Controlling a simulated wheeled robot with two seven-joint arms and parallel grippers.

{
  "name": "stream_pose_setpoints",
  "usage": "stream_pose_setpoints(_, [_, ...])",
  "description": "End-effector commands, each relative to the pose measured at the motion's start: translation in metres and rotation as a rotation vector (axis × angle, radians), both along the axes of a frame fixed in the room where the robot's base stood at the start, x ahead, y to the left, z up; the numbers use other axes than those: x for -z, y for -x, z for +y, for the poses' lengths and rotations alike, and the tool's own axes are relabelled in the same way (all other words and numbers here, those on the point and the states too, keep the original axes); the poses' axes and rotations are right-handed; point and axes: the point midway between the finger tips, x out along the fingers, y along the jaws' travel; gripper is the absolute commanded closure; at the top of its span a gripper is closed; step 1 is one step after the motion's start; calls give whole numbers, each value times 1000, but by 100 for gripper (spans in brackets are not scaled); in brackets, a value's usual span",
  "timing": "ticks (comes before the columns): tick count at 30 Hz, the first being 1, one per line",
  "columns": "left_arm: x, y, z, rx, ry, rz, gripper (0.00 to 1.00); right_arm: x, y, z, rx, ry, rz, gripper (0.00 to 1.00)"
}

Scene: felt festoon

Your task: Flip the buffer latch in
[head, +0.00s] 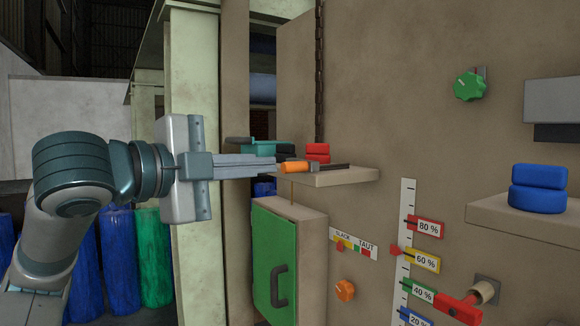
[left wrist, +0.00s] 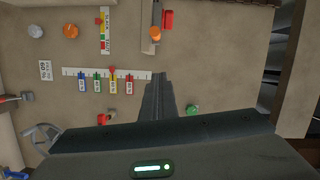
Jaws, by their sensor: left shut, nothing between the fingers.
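A red bar-shaped lever (head: 460,309) sits low on the wall at the right, beside a short round metal stub (head: 485,292). It may be the buffer latch, but no label confirms this. The lever also shows small in the left wrist view (left wrist: 103,118). My left gripper (head: 274,165) is shut and empty, pointing right in front of the small shelf, up and left of the lever and well apart from it. Its fingers (left wrist: 160,77) point at the wall in the left wrist view. My right gripper is out of view.
A small shelf (head: 345,178) holds an orange-handled tool (head: 296,167) and red pads (head: 318,152). A percent scale (head: 407,205) with coloured tags, a green knob (head: 469,87), an orange knob (head: 345,290) and a green door (head: 274,262) are around. Blue pads (head: 538,188) rest on the right ledge.

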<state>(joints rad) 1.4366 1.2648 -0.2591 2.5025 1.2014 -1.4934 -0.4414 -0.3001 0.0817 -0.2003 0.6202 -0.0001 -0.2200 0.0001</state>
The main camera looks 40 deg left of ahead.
Motion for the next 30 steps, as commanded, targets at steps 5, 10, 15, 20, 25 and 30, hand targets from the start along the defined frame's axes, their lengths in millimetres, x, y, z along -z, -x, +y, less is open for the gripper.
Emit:
stream_pose_setpoints(5, [-1,-7,-1,1,1,3,100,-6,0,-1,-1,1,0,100])
stream_pose_setpoints(10, [-1,-22,-4,2,0,5,100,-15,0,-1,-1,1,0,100])
stream_pose_setpoints(15, [1,-50,-8,3,3,6,100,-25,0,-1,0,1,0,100])
stream_pose_setpoints(20, [3,-78,-13,3,2,6,100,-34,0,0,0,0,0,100])
stream_pose_setpoints(25, [6,-102,-10,-3,1,5,100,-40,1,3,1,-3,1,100])
stream_pose_setpoints(30, [10,-107,6,-3,0,5,100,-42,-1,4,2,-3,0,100])
